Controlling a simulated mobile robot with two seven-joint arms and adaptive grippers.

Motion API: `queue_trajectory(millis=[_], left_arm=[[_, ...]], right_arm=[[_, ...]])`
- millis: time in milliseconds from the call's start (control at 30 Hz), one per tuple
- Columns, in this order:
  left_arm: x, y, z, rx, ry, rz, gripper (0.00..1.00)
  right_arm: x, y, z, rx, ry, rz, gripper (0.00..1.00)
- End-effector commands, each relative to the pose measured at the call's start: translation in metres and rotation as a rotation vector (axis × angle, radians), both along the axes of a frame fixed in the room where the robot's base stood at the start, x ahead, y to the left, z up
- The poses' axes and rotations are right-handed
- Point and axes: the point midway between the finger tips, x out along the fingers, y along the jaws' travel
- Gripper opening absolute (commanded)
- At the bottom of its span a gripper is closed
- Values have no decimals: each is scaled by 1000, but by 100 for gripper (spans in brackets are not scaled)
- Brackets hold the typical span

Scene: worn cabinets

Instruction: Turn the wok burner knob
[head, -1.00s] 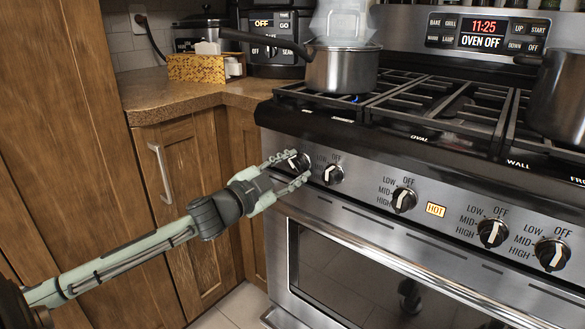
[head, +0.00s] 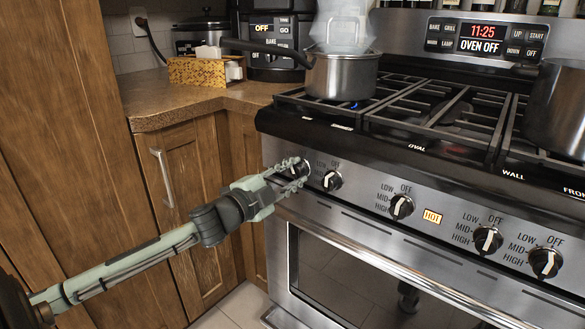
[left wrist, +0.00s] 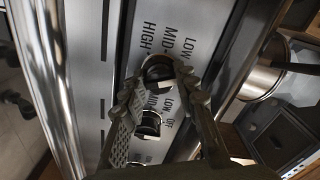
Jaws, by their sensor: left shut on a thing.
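The leftmost knob (head: 303,167) on the stove front is dark and mostly hidden by my left gripper (head: 293,171) in the head view. My left gripper is shut on it, with one finger on each side. In the left wrist view the gripped knob (left wrist: 158,72) sits between the fingertips, beside HIGH, MID and LOW marks. A second knob (head: 332,180) is close to its right, apart from the fingers. It also shows in the left wrist view (left wrist: 148,123). I cannot read which knob is marked for the wok. My right gripper is not in view.
More knobs (head: 401,207) and a lit HOT lamp (head: 432,216) run along the panel to the right. A steaming pot (head: 342,76) stands over a blue flame, its handle pointing left. The oven door (head: 355,265) is shut below. Wooden cabinets (head: 180,165) stand at left.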

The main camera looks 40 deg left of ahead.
Motion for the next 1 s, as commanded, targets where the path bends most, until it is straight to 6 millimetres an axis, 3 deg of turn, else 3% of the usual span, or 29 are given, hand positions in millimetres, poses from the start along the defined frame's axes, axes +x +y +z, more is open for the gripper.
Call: queue_trajectory(millis=[433,1000], left_arm=[[0,0,1,338,-26,-1,0],[0,0,0,472,-38,-1,0]], right_arm=[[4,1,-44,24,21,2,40],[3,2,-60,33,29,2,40]])
